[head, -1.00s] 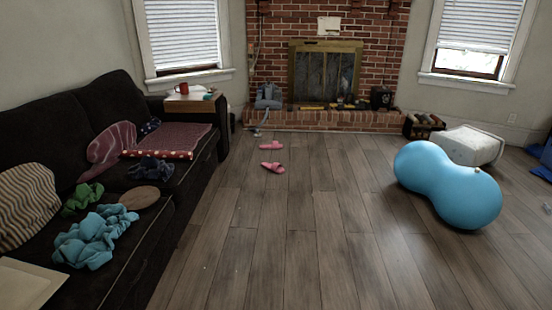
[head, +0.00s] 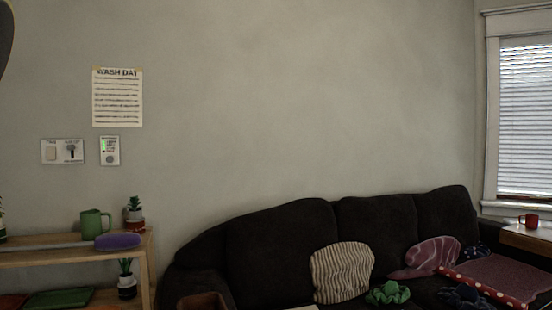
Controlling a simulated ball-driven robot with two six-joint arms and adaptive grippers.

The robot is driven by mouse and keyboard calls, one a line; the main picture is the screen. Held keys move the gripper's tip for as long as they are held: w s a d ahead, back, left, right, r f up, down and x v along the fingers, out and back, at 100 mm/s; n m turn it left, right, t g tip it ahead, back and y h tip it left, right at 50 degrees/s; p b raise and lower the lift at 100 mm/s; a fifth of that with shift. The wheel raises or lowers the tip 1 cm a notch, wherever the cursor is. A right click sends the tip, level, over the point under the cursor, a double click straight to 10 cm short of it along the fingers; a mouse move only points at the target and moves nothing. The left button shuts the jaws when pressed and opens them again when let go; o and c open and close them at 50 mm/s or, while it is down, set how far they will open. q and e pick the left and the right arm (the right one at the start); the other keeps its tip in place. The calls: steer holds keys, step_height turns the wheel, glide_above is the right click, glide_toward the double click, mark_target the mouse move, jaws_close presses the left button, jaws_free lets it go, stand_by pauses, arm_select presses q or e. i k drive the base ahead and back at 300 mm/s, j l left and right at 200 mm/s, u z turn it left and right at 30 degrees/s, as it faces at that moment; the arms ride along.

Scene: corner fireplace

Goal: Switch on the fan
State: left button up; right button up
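A wide white wall plate (head: 62,151) is on the wall at the left, below a paper sign. It carries a beige rocker on its left half and a dark toggle-like control on its right half. Small labels above them are too small to read surely; the left one may say "FAN". Beside it on the right is a narrower plate (head: 110,150) with a green light or display and a round part below. No fan can be made out for sure. Neither of my grippers is in view.
The sign (head: 117,97) reads "WASH DAY". Below the plates stands a wooden shelf (head: 148,262) with a green mug (head: 95,224), a purple item (head: 118,241) and potted plants. A dark sofa (head: 280,245) fills the bottom right. A dark curved shape, unclear, cuts the top-left corner.

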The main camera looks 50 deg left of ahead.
mark_target(51, 151)
steer(key=u, duration=3.1)
steer(key=i+j, duration=0.3)
steer(key=i, duration=0.2)
steer(key=i+j, duration=0.3)
steer(key=i, duration=0.25)
steer(key=i+j, duration=0.3)
steer(key=i, duration=0.2)
steer(key=i+j, duration=0.3)
steer(key=i, duration=0.25)
steer(key=i+j+z, duration=0.1)
steer(key=i+j, duration=0.2)
steer(key=i, duration=0.2)
steer(key=i+j, duration=0.3)
steer(key=i, duration=0.2)
